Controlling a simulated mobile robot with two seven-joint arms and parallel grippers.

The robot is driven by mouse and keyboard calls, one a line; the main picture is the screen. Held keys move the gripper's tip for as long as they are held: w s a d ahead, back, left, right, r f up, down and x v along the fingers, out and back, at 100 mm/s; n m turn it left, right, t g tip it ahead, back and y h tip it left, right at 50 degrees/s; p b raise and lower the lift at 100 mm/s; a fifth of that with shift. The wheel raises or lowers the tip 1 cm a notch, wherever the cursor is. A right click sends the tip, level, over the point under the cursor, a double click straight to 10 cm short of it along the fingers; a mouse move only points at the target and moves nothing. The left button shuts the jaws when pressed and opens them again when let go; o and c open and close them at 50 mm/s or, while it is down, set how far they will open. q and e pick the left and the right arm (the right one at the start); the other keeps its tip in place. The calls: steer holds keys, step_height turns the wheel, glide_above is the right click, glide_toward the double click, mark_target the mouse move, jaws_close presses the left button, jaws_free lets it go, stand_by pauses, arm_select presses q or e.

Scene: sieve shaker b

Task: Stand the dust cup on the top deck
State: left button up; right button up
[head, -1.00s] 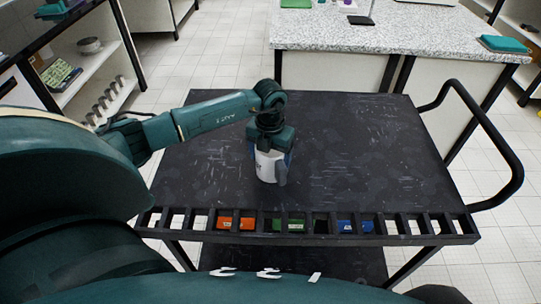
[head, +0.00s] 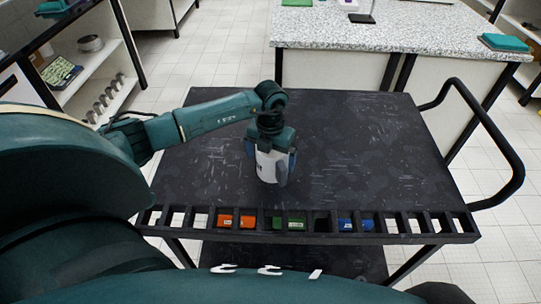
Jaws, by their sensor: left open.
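A white cup with a dark label mark, which I take to be the dust cup (head: 267,168), stands upright on the black top deck (head: 350,150) of the cart, near its middle. My left gripper (head: 271,160) is over it from above, with its fingers down on either side of the cup. The jaws are open, and the gripper hides the cup's upper part. My right gripper is not in view.
A slotted rail with orange (head: 236,221), green (head: 290,223) and blue (head: 356,225) pieces runs along the deck's near edge. A black handle (head: 490,140) curves at the right. A speckled bench (head: 400,27) stands behind. The deck around the cup is mostly clear.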

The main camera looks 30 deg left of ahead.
arm_select(q)
steer(key=shift+r, duration=0.55)
step_height(320, 180, up, 11)
steer(key=b, duration=0.1)
steer(key=shift+b, duration=0.4)
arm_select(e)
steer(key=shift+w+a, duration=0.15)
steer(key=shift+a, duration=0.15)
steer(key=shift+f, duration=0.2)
